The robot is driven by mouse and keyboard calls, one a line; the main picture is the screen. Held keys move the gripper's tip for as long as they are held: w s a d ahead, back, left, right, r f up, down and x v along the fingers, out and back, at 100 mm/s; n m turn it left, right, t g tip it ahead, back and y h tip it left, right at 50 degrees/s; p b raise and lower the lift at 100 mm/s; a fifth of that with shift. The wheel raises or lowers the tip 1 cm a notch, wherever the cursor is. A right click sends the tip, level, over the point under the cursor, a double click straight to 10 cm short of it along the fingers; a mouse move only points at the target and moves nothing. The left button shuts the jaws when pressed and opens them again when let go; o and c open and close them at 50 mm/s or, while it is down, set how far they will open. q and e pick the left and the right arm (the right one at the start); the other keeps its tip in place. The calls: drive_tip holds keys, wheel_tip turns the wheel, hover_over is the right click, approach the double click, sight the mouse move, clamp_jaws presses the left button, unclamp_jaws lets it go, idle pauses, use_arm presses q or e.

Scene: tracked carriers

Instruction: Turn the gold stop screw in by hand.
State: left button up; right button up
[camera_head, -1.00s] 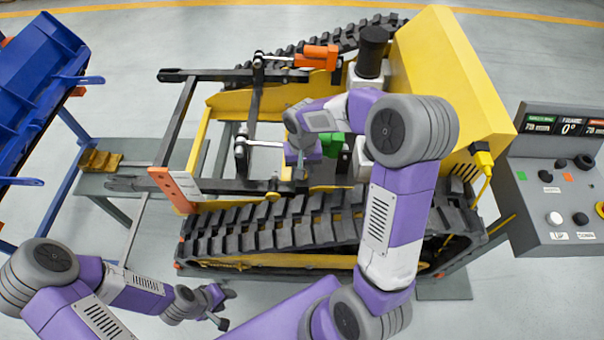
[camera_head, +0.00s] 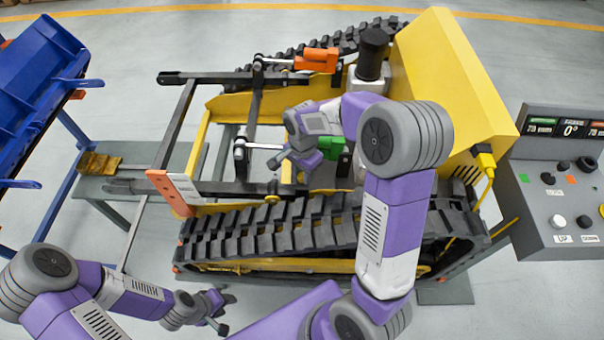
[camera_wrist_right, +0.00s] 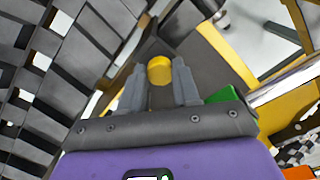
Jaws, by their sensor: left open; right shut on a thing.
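The gold stop screw (camera_wrist_right: 160,70) shows in the right wrist view as a round gold head between the fingertips of my right gripper (camera_wrist_right: 159,84). The fingers are shut on it, one on each side. In the head view my right gripper (camera_head: 276,160) reaches over the inside of the yellow tracked carrier (camera_head: 440,80), near a silver cylinder rod; the screw cannot be made out there. My left gripper (camera_head: 222,312) is open and empty, low at the left, apart from the carrier.
The near black track (camera_head: 270,235) lies below my right gripper. A green block (camera_head: 331,146) is close beside it. An orange cylinder (camera_head: 318,60) sits farther back. A blue bucket (camera_head: 35,80) stands at left, a control console (camera_head: 560,190) at right.

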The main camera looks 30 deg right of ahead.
drive_tip(key=m+p, duration=0.1)
drive_tip(key=m, duration=0.4)
drive_tip(key=shift+r, duration=0.1)
drive_tip(key=shift+m, duration=0.4)
drive_tip(key=shift+r+m+p, duration=0.1)
drive_tip(key=shift+m+p, duration=0.35)
drive_tip(key=shift+m, duration=0.25)
drive_tip(key=m+p, duration=0.4)
drive_tip(key=m, duration=0.2)
drive_tip(key=shift+d+r+p, duration=0.1)
drive_tip(key=shift+p, duration=0.2)
drive_tip(key=shift+m+p, duration=0.3)
drive_tip(key=shift+m, duration=0.5)
drive_tip(key=shift+o, duration=0.2)
drive_tip(key=shift+f+m, duration=0.2)
drive_tip(key=shift+m, duration=0.1)
drive_tip(key=shift+f, duration=0.1)
